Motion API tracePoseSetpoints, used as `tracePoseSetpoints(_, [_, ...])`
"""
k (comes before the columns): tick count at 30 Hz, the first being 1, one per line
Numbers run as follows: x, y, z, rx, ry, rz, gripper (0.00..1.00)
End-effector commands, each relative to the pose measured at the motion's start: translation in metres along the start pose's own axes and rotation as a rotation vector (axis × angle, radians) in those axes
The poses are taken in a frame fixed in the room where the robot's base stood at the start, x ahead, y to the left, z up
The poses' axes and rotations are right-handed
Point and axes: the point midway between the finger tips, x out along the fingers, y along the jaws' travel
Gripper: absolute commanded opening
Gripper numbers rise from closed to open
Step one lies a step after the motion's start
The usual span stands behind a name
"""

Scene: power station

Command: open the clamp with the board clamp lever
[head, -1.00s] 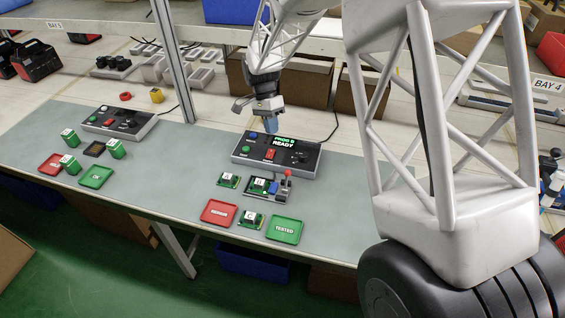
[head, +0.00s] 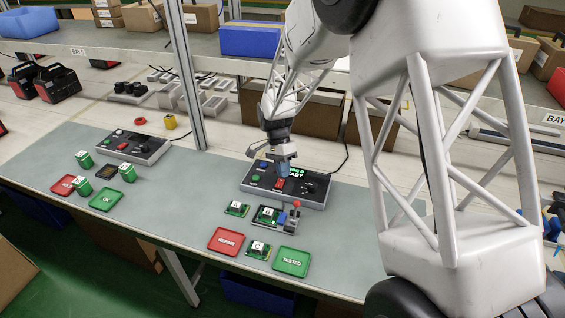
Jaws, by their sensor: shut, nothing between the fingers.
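The board clamp lever, with a red knob (head: 297,204), stands at the right end of the small programming fixture (head: 258,221). A green board (head: 268,213) with a white label sits in the fixture, and a blue block (head: 282,219) is beside the lever. My gripper (head: 283,172) is shut and empty. It points down over the control box (head: 316,192), behind the fixture, and hides part of the box's display. It is apart from the lever. I cannot tell whether the clamp is open or closed.
Loose green boards lie left of the fixture (head: 236,209) and in front of it (head: 258,249). A red tray (head: 226,241) and a green "TESTED" tray (head: 291,262) lie at the bench front. A second control box (head: 133,146) stands at left. A metal post (head: 186,80) rises behind the bench.

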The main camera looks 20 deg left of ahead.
Motion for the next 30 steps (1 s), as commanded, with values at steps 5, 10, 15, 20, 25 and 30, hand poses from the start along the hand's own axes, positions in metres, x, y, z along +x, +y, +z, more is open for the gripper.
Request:
tracePoseSetpoints(5, [0.028,0.0,0.0,0.0,0.0,0.001,0.0])
tracePoseSetpoints(10, [0.055,0.0,0.0,0.0,-0.001,0.002,0.0])
tracePoseSetpoints(15, [0.061,0.018,0.005,0.0,0.001,-0.002,0.0])
tracePoseSetpoints(20, [0.066,0.031,0.009,0.0,0.001,-0.001,0.0])
tracePoseSetpoints(25, [0.068,0.036,0.01,0.0,0.0,-0.001,0.0])
tracePoseSetpoints(30, [0.068,0.037,0.01,0.0,0.001,-0.001,0.0])
